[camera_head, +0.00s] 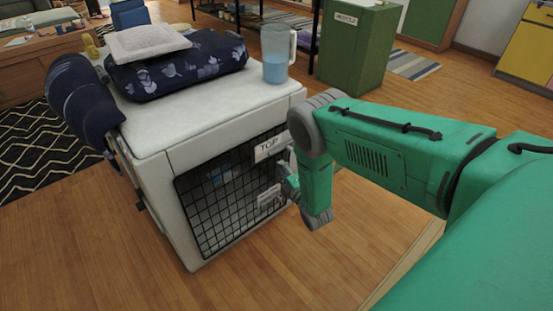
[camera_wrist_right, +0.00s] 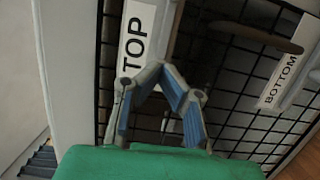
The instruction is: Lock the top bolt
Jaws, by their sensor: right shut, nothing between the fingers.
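A white pet crate (camera_head: 165,165) stands on the floor with a black wire door (camera_head: 215,205) facing front right. A TOP label (camera_head: 270,147) sits at the door's upper right edge and a BOTTOM label (camera_head: 268,196) lower down. My right gripper (camera_head: 283,178) is in front of the door's right edge, between the labels. In the right wrist view its fingers (camera_wrist_right: 162,68) are shut and empty, with tips beside the TOP label (camera_wrist_right: 136,45). I cannot make out the top bolt clearly. My left gripper is not in view.
A green cabinet (camera_head: 353,55) stands behind. A brown bar (camera_wrist_right: 252,37) crosses the door near the BOTTOM label (camera_wrist_right: 280,82).

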